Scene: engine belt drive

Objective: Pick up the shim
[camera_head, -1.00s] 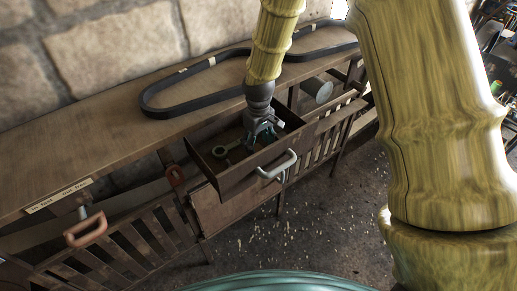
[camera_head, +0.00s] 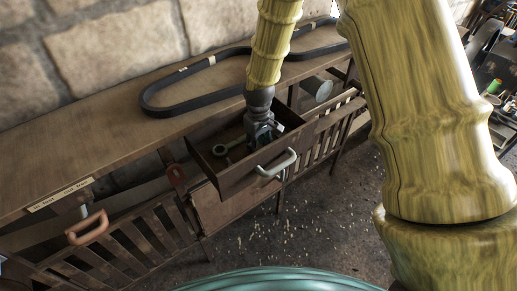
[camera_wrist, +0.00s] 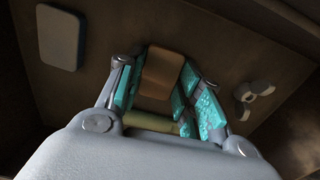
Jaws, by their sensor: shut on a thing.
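My gripper (camera_head: 260,138) is down inside the open drawer (camera_head: 236,182). In the wrist view its teal-padded fingers (camera_wrist: 165,88) are shut on a small orange-brown block (camera_wrist: 162,72), which looks like the shim. The block sits between the pads with the drawer floor behind it. An olive bar (camera_wrist: 150,122) shows between the fingers nearer the palm; I cannot tell what it belongs to. In the head view the gripper hides the block.
A ring-ended tool (camera_head: 220,150) lies in the drawer, left of my gripper. A grey rectangular piece (camera_wrist: 60,37) and a grey lobed piece (camera_wrist: 255,92) lie on the drawer floor. The drawer walls stand close around. A black belt (camera_head: 190,105) lies on the bench (camera_head: 90,150).

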